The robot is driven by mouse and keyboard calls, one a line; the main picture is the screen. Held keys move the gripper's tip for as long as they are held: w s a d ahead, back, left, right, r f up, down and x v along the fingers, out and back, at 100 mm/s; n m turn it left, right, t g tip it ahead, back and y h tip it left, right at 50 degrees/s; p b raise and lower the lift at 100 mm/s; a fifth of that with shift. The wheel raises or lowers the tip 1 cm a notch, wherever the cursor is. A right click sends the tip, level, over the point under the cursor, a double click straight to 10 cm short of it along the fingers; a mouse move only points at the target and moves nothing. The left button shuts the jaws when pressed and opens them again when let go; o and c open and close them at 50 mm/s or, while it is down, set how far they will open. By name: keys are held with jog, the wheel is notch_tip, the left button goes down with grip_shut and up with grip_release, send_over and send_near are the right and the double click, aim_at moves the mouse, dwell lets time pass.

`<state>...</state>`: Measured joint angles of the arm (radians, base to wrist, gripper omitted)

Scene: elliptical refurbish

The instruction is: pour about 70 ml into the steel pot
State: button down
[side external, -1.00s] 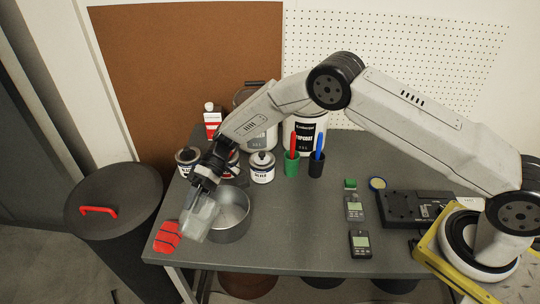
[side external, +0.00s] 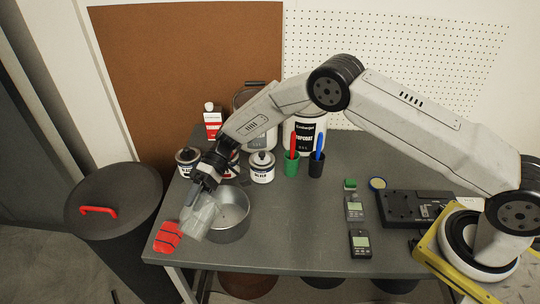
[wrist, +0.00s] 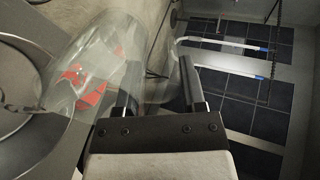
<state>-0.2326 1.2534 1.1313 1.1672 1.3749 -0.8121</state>
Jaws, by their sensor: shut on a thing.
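The steel pot (side external: 238,226) stands upright on the grey table near its front left edge. My gripper (side external: 198,186) is shut on a clear, see-through container (side external: 199,218) just left of the pot. The container is tilted, and in the side view it overlaps the pot's left rim. In the wrist view the container (wrist: 98,62) lies across the fingers (wrist: 155,97), with the pot's curved rim (wrist: 36,75) at the left edge. I cannot make out any liquid or its level in the container or the pot.
A red object (side external: 167,237) lies on the table's front left corner. Several cans stand behind the pot, including a white one (side external: 262,168). Pen cups (side external: 292,165) and small grey meters (side external: 359,243) are farther right. A lidded bin (side external: 113,203) stands left of the table.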

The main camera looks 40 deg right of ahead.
aim_at(186, 214)
jog(key=shift+s+a+f+t+h, duration=0.2)
jog(key=shift+a+t+h, duration=0.1)
jog(key=shift+a+h, duration=0.25)
jog(key=shift+s+a+r+h, duration=0.1)
jog(key=shift+a+r+h, duration=0.15)
jog(key=shift+h, duration=0.3)
jog(key=shift+s+a+t+h, duration=0.15)
jog(key=shift+a+t+h, duration=0.15)
jog(key=shift+t+h, duration=0.25)
jog(key=shift+a+h, duration=0.1)
jog(key=shift+h, duration=0.25)
jog(key=shift+s+a, duration=0.1)
jog(key=shift+s+a+f+t+h, duration=0.15)
jog(key=shift+a+f+t+h, duration=0.3)
jog(key=shift+h, duration=0.35)
jog(key=shift+s+a+f, duration=0.1)
jog(key=shift+f, duration=0.1)
